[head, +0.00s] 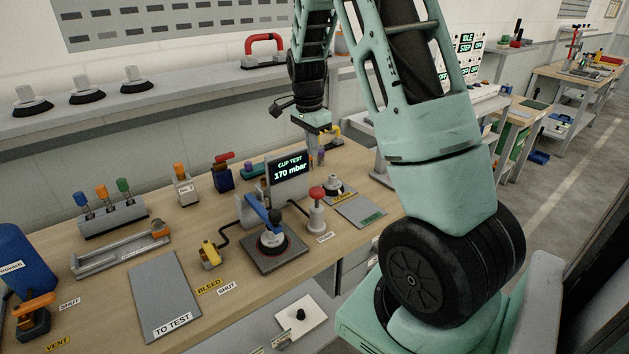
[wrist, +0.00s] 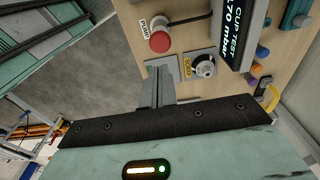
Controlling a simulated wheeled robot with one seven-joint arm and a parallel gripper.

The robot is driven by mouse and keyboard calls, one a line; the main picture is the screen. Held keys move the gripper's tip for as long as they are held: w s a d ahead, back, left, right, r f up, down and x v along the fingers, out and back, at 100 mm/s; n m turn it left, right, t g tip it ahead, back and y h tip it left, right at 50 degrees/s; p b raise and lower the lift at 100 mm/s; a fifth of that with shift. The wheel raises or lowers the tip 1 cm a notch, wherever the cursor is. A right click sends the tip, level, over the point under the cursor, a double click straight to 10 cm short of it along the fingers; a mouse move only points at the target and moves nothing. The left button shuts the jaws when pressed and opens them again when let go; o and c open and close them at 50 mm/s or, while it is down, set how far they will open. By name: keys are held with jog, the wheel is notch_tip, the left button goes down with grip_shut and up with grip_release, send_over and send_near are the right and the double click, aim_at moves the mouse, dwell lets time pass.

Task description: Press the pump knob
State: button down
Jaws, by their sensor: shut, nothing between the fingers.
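The pump knob (head: 317,193) is a red mushroom-shaped cap on a pale grey post, with a white label beside its foot. It stands on the wooden bench in front of the display (head: 289,168), which reads "CUP TEST 170 mbar". The red knob also shows in the wrist view (wrist: 160,41), near the top, beyond the fingertips. My gripper (head: 314,154) is above the back of the bench, behind and above the knob, apart from it. In the wrist view its fingers (wrist: 158,72) are closed together and empty.
A suction cup with a blue lever (head: 272,236) sits on a dark plate (head: 291,258) left of the knob. Another cup (head: 333,183) stands on a grey mat to the right. A yellow valve (head: 209,252) and the grey TO TEST mat (head: 160,290) lie farther left.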

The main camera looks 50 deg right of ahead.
aim_at(315, 191)
jog(key=f+p, duration=0.1)
jog(key=f, duration=0.2)
jog(key=f+p, duration=0.1)
jog(key=f, duration=0.3)
jog(key=f+p, duration=0.2)
jog(key=f, duration=0.2)
jog(key=shift+s+d+f, duration=0.2)
jog(key=shift+d, duration=0.2)
jog(key=shift+f, duration=0.1)
notch_tip(315, 191, down, 4)
jog(key=b, duration=0.3)
jog(key=shift+r, duration=0.2)
jog(key=shift+s, duration=0.1)
notch_tip(315, 191, up, 5)
jog(key=p, duration=0.3)
jog(key=shift+a+p, duration=0.1)
jog(key=shift+p, duration=0.25)
jog(key=shift+w+a+r+b, duration=0.25)
jog(key=shift+r+b, duration=0.1)
jog(key=shift+b, duration=0.55)
notch_tip(315, 191, up, 9)
jog(key=b, duration=0.2)
jog(key=shift+f, duration=0.2)
